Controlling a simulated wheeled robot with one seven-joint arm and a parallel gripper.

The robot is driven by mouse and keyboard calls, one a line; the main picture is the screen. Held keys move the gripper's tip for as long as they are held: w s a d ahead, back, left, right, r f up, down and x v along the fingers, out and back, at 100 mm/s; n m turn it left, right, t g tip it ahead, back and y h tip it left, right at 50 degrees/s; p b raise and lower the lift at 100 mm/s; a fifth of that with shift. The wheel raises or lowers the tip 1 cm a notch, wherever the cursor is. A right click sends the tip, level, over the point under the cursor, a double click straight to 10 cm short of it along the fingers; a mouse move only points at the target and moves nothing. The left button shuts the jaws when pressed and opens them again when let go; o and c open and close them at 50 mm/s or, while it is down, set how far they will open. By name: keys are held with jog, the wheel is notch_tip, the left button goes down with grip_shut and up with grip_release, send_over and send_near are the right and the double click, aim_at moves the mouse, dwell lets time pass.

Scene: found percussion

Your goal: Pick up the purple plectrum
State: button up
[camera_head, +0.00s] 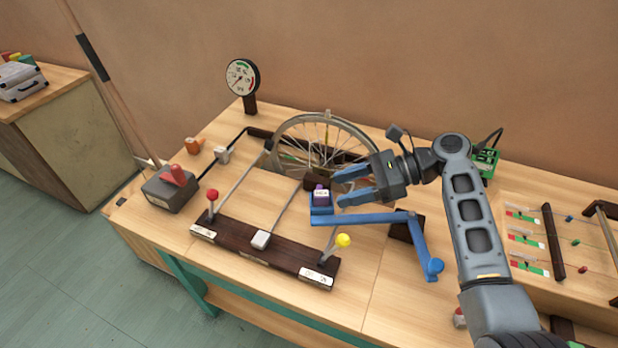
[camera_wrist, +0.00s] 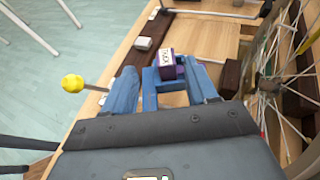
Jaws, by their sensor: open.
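The purple plectrum (camera_head: 321,193) is a small purple block with a white label. It sits in a blue holder (camera_head: 320,210) at the end of a blue crank arm. In the wrist view the plectrum (camera_wrist: 167,66) lies between the lines of my two blue fingers, near their tips. My gripper (camera_head: 338,188) is open, with its fingertips just right of the plectrum in the head view. I cannot tell whether a finger touches it. The plectrum's lower part is hidden in the holder.
A spoked wheel (camera_head: 328,148) stands behind the plectrum. A dark wooden bar (camera_head: 265,250) with a yellow-knobbed lever (camera_head: 343,240) and a red-knobbed lever (camera_head: 212,195) lies in front. The blue crank handle (camera_head: 434,266) is at right. A gauge (camera_head: 242,77) stands at the back.

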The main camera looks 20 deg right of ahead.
aim_at(323, 193)
jog(key=x, duration=0.8)
jog(key=shift+w+d+f+p, duration=0.15)
jog(key=shift+w+d+p, duration=0.05)
jog(key=shift+w+p, duration=0.2)
jog(key=c, duration=1)
